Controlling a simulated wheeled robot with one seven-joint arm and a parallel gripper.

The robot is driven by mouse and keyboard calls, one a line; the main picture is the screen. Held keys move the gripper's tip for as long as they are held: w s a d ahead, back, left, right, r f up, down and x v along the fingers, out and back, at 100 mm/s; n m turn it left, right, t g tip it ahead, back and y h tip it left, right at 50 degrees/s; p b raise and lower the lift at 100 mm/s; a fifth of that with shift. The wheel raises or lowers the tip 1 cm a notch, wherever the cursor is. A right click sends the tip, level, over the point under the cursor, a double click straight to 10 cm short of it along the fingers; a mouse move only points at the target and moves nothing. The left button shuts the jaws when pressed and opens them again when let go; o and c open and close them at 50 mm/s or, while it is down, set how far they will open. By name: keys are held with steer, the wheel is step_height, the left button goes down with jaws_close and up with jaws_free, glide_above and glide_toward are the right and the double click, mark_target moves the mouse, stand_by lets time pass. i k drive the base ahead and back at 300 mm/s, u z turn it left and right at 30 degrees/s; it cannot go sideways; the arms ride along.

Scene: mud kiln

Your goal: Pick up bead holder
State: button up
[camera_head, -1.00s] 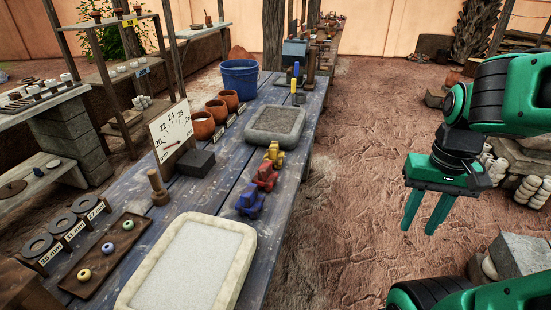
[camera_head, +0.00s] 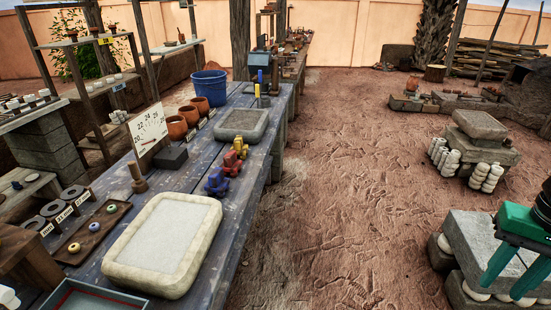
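No object is clearly identifiable as the bead holder. Small blue (camera_head: 216,183), red (camera_head: 231,164) and yellow (camera_head: 240,147) figures stand in a row near the table's right edge. A wooden peg (camera_head: 138,178) stands upright left of them. My gripper (camera_head: 503,288) is at the lower right, far from the table. Its two green fingers are apart, with nothing visible between them.
Stone blocks (camera_head: 470,240) stand beside my gripper. The dirt floor (camera_head: 340,200) between is mostly clear.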

mark_target(241, 149)
steer(key=u, duration=0.1)
steer(key=k, duration=0.2)
steer(key=z, duration=0.75)
steer(key=i, duration=1.1)
steer(key=u, duration=0.55)
steer(key=i, duration=1)
steer(key=u, duration=1)
steer(key=i, duration=0.5)
steer(key=u, duration=0.3)
